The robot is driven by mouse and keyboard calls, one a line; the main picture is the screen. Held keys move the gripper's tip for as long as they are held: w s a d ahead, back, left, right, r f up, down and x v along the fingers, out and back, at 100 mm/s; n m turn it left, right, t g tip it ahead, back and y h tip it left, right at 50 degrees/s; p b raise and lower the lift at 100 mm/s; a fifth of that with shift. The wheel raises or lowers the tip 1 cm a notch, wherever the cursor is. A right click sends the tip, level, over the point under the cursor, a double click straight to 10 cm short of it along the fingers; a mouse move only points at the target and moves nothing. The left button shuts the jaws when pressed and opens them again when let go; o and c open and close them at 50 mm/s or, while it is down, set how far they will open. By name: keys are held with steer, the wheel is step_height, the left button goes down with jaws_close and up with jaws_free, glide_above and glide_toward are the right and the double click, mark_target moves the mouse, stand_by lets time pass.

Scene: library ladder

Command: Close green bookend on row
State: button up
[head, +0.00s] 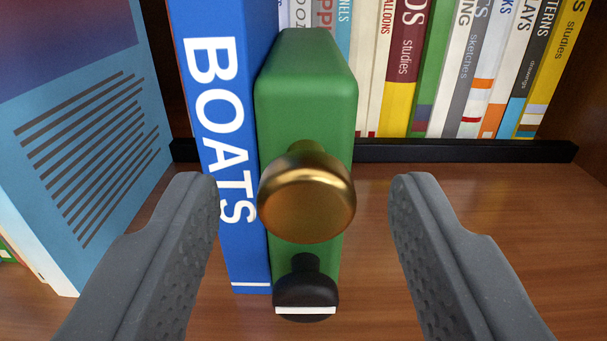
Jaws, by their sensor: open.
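The green bookend (306,90) stands upright on the wooden shelf in the middle of the head view. It has a round brass knob (306,200) on its front and a small black knob (306,283) with a white strip below it. A blue book marked BOATS (222,120) stands directly to its left, and the two look to be touching or almost so. My gripper (305,192) is open and empty of any grip, with one grey finger on each side of the brass knob and clear space between. The bookend's lower back is hidden.
A light blue book (88,150) with dark lines stands angled at the left. Behind, a black rail (440,151) runs in front of a row of several books (480,70). The wooden shelf (500,205) is bare to the bookend's right.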

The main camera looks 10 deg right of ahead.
steer(key=shift+w, duration=0.2)
jaws_close()
steer(key=w+a+b, duration=0.2)
steer(key=a+b, duration=0.1)
steer(key=a, duration=0.6)
steer(key=shift+a, duration=0.15)
steer(key=shift+w, duration=0.1)
jaws_free()
